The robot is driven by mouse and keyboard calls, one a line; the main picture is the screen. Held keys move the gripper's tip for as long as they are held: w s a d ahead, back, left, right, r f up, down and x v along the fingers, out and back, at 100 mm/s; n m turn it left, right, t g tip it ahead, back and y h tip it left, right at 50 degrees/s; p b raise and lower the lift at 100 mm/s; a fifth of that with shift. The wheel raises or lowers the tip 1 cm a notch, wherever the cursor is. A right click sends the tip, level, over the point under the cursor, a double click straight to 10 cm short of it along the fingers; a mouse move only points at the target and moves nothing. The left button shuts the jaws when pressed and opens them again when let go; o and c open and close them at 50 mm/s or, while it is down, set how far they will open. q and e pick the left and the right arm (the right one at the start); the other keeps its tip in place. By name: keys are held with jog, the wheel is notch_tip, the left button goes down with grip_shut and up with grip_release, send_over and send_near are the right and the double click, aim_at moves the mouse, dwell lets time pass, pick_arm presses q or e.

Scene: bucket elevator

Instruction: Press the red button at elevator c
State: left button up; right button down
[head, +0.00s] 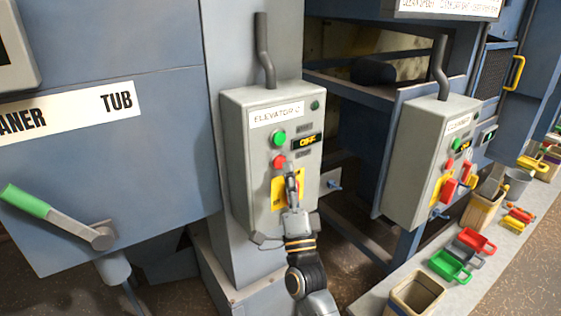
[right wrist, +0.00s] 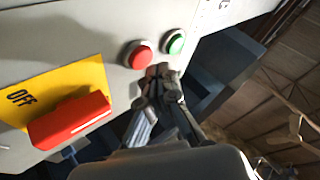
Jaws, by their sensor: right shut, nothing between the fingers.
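The grey control box labelled ELEVATOR C (head: 237,150) stands in the middle of the head view. Its red button (head: 278,161) sits below a green button (head: 279,139); its display (head: 307,142) reads OFF. My right gripper (head: 291,178) is shut and empty, its fingertips just below and right of the red button. In the right wrist view the fingertips (right wrist: 161,74) are close beside the red button (right wrist: 138,55), with the green button (right wrist: 174,42) beyond. I cannot tell whether they touch the box. My left gripper is not in view.
A yellow plate (right wrist: 60,82) with a red switch handle (right wrist: 70,121) is on the same box, near my gripper. A second control box (head: 412,150) stands to the right. A ledge (head: 490,265) holds tubs and coloured scoops. A green-handled lever (head: 28,202) is at left.

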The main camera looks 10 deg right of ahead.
jog(key=shift+s+d+p, duration=0.3)
jog(key=shift+s, duration=0.5)
jog(key=shift+s+d+p, duration=0.25)
jog(key=shift+s, duration=0.55)
jog(key=shift+s+d+p, duration=0.3)
jog(key=shift+s, duration=0.5)
jog(key=shift+w+f, duration=0.1)
jog(key=shift+f, duration=0.05)
